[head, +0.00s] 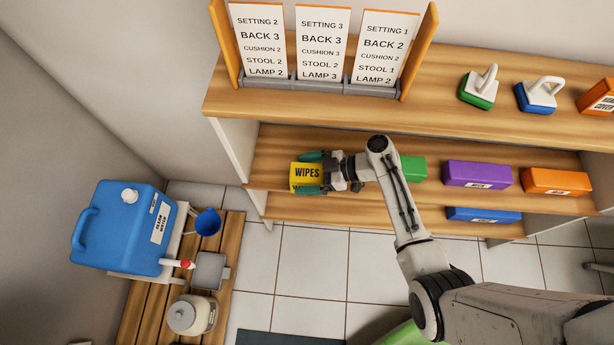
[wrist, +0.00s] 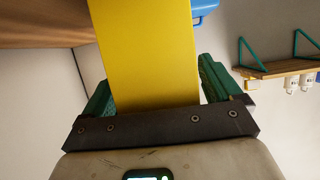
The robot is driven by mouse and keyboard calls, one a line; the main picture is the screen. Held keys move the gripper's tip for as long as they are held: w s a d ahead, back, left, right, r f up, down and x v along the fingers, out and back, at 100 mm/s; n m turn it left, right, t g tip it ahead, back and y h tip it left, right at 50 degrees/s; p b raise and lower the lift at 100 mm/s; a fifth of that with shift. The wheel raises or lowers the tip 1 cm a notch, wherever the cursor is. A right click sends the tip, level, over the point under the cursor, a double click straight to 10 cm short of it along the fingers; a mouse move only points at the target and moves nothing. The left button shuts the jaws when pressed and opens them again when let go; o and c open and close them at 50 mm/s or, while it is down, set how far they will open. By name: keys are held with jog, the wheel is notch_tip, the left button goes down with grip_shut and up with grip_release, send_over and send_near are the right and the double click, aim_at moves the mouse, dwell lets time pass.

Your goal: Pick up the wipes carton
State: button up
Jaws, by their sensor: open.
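The wipes carton (head: 306,178) is a yellow box with a dark top label reading WIPES. It is at the left end of the middle shelf in the head view. My gripper (head: 312,174) is around it, with one green finger along its far side and one along its near side. In the wrist view the yellow carton (wrist: 146,50) stands between the two green fingers of my gripper (wrist: 155,88). The fingers are open, with a narrow gap showing on the right side of the carton. The carton's underside is hidden.
On the same shelf are a green box (head: 413,169) partly behind my arm, a purple box (head: 478,174) and an orange box (head: 556,181). The upper shelf (head: 431,82) overhangs behind. A blue jug (head: 121,228) stands at the left by a slatted bench (head: 226,258).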

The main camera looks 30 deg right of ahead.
jog(key=c, duration=1)
jog(key=shift+c, duration=0.5)
jog(key=shift+r, duration=0.15)
